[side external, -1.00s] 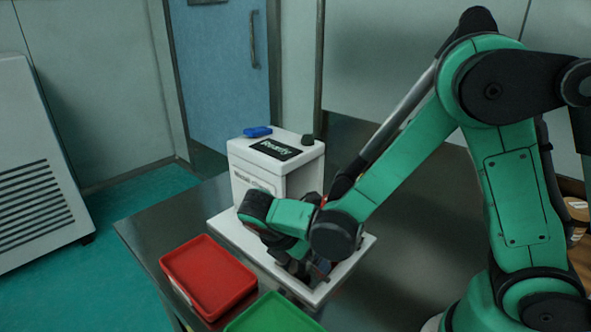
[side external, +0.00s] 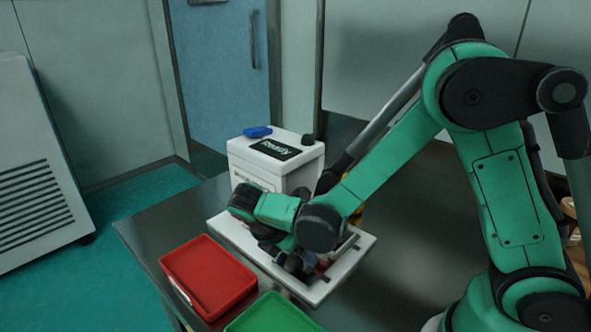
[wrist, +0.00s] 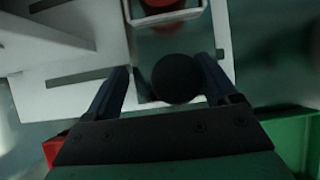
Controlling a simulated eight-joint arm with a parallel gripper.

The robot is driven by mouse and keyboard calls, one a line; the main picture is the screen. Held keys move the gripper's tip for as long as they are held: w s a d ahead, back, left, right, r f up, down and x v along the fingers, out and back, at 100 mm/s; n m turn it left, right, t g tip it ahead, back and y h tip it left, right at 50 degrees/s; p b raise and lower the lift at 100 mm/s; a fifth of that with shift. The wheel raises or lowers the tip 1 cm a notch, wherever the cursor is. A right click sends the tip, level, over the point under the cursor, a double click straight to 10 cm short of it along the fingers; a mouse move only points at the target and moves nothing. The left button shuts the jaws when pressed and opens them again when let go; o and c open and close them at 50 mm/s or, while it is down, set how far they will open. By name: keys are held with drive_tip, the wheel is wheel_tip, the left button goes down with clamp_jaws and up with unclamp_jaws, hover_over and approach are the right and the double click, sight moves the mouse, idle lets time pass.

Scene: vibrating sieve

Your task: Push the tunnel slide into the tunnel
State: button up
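The white machine (side external: 275,165) with a "Ready" screen stands on a white base plate (side external: 340,275) in the side external view. My gripper (side external: 298,264) is low over the front of this plate, pointing down. In the wrist view its two dark fingers (wrist: 160,78) are apart. A dark round knob-like piece (wrist: 177,77) shows between them, nearer the right finger; I cannot tell whether it touches. A white frame (wrist: 190,14) with a red round part (wrist: 160,4) lies beyond it, possibly the tunnel slide. My arm hides much of the plate, and I cannot make out the tunnel clearly.
A red tray (side external: 207,277) and a green tray (side external: 272,314) stand on the dark table in front of the plate. A blue object (side external: 257,131) and a dark knob (side external: 308,139) sit on top of the machine. The table right of the plate looks clear.

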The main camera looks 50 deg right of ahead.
drive_tip(key=shift+w, duration=5.9)
drive_tip(key=o, duration=0.4)
drive_tip(key=shift+r, duration=0.1)
drive_tip(key=v, duration=0.9)
